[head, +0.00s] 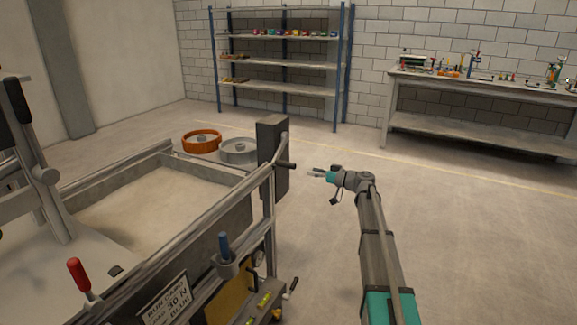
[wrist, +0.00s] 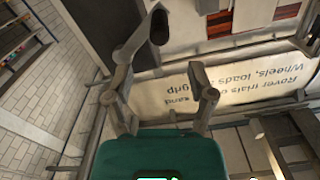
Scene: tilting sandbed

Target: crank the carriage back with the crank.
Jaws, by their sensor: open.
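My gripper (head: 316,173) is open and empty, a short gap to the right of the grip. Its spread fingers also show in the wrist view (wrist: 162,62). A grey structure with a post (head: 42,175) stands over the bed at the left; I cannot tell whether it is the carriage.
The sandbed (head: 210,210) has raised rails. A dark upright box (head: 271,158) stands beside the crank. A red-handled lever (head: 79,274), a blue-handled tool in a holder (head: 225,248) and a smaller crank (head: 291,287) are near the front. The floor to the right is clear.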

